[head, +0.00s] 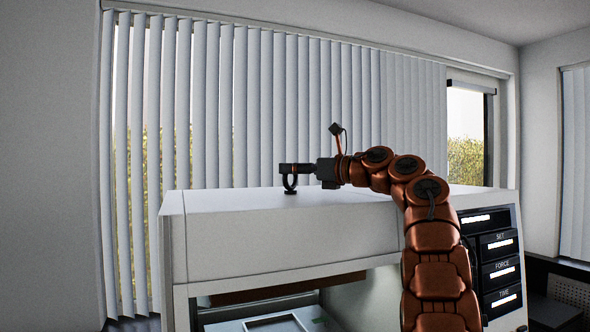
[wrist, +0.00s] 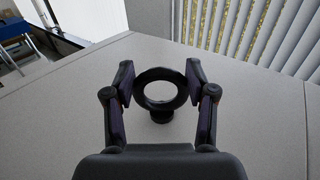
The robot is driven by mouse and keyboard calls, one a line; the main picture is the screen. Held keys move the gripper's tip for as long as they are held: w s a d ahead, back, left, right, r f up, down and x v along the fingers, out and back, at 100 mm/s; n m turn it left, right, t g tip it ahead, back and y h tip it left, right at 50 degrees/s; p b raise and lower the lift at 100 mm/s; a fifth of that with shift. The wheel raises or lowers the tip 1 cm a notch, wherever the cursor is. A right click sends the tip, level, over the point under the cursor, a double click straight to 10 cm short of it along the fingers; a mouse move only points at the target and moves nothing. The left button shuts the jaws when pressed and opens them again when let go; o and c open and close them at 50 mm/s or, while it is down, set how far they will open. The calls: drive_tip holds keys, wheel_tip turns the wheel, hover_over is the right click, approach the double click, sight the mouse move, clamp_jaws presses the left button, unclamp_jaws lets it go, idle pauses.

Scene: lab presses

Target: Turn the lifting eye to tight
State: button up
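The lifting eye is a black ring on a short round collar, standing upright on the white top of the press. It shows in the wrist view (wrist: 161,116) with its ring facing the camera. In the head view the eye (head: 290,187) is at the left end of my gripper, its ring seen nearly edge-on and its upper part hidden by the fingers. My gripper (head: 291,169) reaches in level from the right. In the wrist view my gripper (wrist: 159,88) is open, one finger on each side of the ring, with a small gap at each side.
The press top (head: 270,205) is otherwise clear around the eye. A control panel (head: 495,262) with SET, FORCE and TIME displays is on the press front at right. Vertical blinds (head: 240,100) hang behind. A blue chair (wrist: 14,32) shows far left in the wrist view.

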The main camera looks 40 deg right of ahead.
drive_tip(key=c, duration=0.4)
